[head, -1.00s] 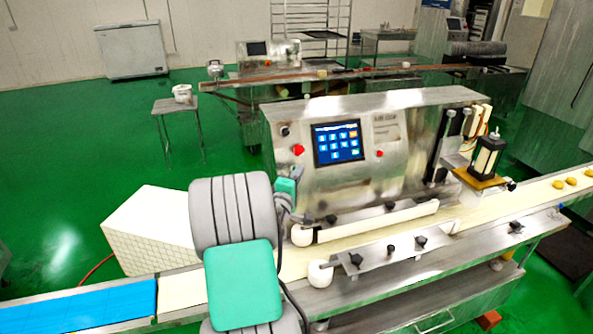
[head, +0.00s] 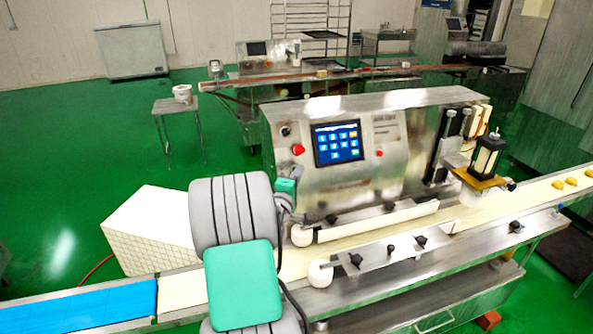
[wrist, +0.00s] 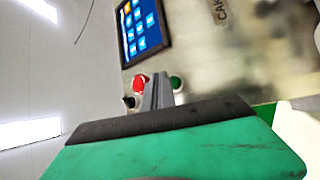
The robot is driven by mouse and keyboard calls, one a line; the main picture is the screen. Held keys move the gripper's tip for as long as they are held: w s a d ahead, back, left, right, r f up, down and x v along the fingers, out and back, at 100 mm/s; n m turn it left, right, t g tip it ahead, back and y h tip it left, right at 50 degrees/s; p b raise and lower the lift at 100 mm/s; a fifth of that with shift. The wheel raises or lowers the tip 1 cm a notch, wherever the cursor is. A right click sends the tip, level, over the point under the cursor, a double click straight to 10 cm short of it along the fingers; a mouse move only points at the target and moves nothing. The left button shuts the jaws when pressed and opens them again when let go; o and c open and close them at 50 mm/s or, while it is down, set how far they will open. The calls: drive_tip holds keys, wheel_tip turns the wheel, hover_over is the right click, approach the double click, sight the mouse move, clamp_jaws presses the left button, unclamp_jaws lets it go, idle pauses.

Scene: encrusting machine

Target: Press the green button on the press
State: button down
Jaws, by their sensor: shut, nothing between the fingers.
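The press is a steel machine (head: 350,185) with a blue touch screen (head: 338,142), standing over a conveyor. In the wrist view the green button (wrist: 177,82) sits on the steel panel, right of the red button (wrist: 139,82). My gripper (wrist: 161,77) is shut and empty. Its grey fingers show between the red and green buttons in the wrist view, with the tips near the panel. I cannot tell whether they touch it. In the head view my arm stands before the panel's left part, and I cannot make out the green button there.
A red button (head: 298,150) and a black knob (head: 285,131) are on the panel's left side. The conveyor belt (head: 345,238) with white rollers runs below. A black-framed stamping unit (head: 488,158) stands at the right, near yellow pieces (head: 571,181). A white block (head: 150,230) lies left.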

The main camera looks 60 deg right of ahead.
idle(0.3)
drive_tip(key=shift+w+d+f, duration=0.2)
drive_tip(key=shift+w+d, duration=0.05)
drive_tip(key=shift+w, duration=0.05)
